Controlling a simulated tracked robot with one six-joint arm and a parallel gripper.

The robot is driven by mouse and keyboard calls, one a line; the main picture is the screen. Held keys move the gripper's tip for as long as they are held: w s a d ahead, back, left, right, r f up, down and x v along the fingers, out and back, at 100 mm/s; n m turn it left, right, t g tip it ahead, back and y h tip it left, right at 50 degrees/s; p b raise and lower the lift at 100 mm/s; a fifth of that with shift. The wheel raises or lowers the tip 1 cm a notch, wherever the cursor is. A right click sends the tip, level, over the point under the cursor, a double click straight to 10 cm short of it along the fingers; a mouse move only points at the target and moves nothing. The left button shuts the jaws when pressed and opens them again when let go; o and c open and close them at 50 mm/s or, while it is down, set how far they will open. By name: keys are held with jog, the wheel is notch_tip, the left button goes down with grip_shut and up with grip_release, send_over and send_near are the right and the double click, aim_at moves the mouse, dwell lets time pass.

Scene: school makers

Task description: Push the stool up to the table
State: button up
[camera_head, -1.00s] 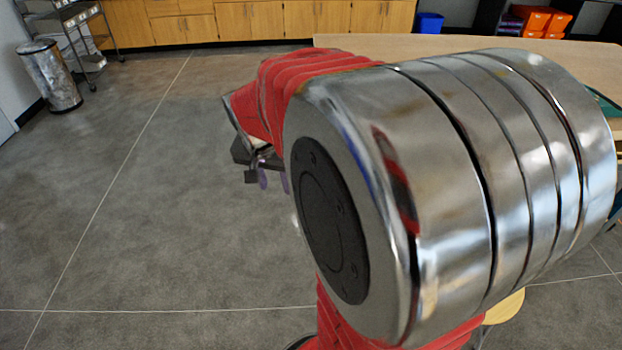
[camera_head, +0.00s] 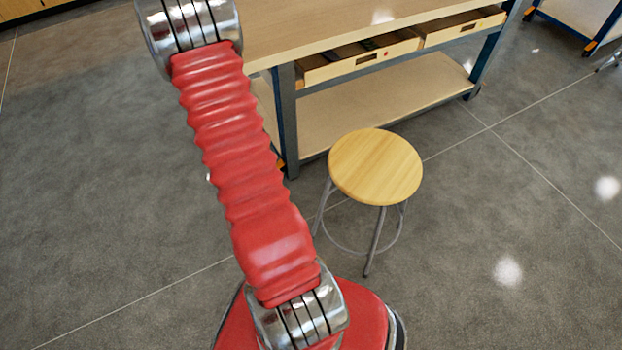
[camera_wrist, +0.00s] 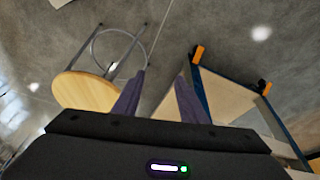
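The stool (camera_head: 376,166) has a round pale-wood seat and grey metal legs with a ring. It stands upright on the floor in front of the wooden-topped table (camera_head: 330,32), apart from it. In the wrist view, which looks upside down, the stool (camera_wrist: 84,92) is at the left, beyond the fingers. My gripper (camera_wrist: 158,95) is open there, its two purple fingers spread with nothing held between them. It is out of sight in the head view, where my arm runs off the top edge.
The table has blue-grey legs, a low shelf (camera_head: 385,98) and two front drawers (camera_head: 360,58), the left one partly open. A blue-framed bench (camera_head: 590,18) stands at the upper right. In the wrist view a blue-legged frame (camera_wrist: 203,98) with orange feet is at the right. Floor right of the stool is clear.

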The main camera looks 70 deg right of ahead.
jog(key=s+d+f+m+g, duration=0.1)
jog(key=s+d+f+m, duration=0.1)
jog(key=s+d+f, duration=0.35)
jog(key=s+d+f+m+g, duration=0.1)
jog(key=s+d+f+m, duration=0.15)
jog(key=f, duration=0.55)
jog(key=m+y, duration=0.2)
jog(key=m, duration=0.3)
send_near(324, 197)
jog(key=w+r, duration=0.2)
jog(key=shift+d+f+g, duration=0.1)
jog(key=shift+d+g, duration=0.2)
jog(key=x, duration=1.3)
jog(key=shift+s+d+f, duration=0.1)
jog(key=shift+s+f, duration=0.05)
jog(key=shift+f, duration=0.2)
jog(key=shift+c, duration=0.4)
grip_shut()
